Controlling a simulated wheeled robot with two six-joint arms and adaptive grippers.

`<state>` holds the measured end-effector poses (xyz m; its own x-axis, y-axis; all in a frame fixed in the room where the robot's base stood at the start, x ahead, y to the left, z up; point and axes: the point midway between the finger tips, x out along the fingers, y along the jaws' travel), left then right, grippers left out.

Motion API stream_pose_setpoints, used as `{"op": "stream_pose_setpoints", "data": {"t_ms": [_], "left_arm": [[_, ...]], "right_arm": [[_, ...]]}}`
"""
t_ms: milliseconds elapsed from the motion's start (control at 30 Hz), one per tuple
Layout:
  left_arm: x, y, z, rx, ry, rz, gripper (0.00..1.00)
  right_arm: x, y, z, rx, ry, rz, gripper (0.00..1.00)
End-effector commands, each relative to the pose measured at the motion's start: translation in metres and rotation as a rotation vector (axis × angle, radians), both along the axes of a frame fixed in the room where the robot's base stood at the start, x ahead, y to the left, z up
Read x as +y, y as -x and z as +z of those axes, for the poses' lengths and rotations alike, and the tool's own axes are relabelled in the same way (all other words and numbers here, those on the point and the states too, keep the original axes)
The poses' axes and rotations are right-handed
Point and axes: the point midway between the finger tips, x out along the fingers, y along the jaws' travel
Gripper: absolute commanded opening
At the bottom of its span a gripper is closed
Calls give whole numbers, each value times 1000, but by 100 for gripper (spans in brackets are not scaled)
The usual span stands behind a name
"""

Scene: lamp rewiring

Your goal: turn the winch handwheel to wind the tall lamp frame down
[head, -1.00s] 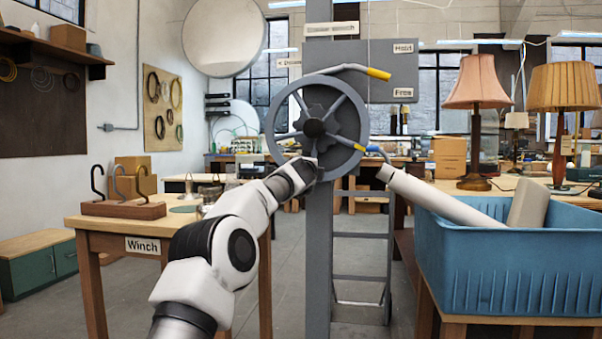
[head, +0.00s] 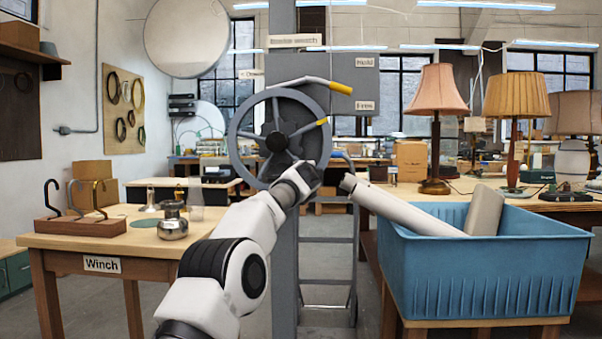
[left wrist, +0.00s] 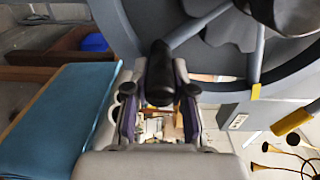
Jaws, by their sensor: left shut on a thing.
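The grey spoked winch handwheel (head: 237,160) is mounted on a grey post in the head view, with a dark hub and a yellow band on one spoke at its right. My left gripper (head: 308,178) is at the wheel's lower right. In the left wrist view my left gripper (left wrist: 160,118) is shut on a black handle (left wrist: 160,75) on the wheel; the wheel's rim (left wrist: 150,20) and spokes are close behind. A lever with a yellow tip (head: 341,87) reaches right above the wheel. The tall lamp frame cannot be clearly told. My right gripper is not in view.
A grey box with "Hold" and "Free" labels (head: 365,105) is behind the wheel. A blue tub (head: 485,280) with a white tube (head: 405,209) stands right of the post. A wooden table labelled "Winch" (head: 102,265) with hooks and a metal pot (head: 172,220) stands left. Lamps stand behind the tub.

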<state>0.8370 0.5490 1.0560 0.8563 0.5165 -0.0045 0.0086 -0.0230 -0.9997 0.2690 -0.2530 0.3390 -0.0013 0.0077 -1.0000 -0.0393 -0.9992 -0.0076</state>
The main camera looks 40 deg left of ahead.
Motion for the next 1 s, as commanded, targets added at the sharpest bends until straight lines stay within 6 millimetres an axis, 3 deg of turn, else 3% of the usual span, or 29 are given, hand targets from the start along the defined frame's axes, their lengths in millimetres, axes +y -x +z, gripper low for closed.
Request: {"op": "stream_pose_setpoints", "data": {"t_ms": [33,667,700,767,1000], "left_arm": [[0,1,10,-9,-7,1,0],[-1,1,15,-10,-6,5,0],[-1,1,15,-10,-6,5,28],[-1,1,15,-11,-5,5,49],[-3,-1,12,-5,-4,3,49]], "right_arm": [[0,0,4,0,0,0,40],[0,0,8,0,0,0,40],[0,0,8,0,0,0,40],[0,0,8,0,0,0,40],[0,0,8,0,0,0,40]]}}
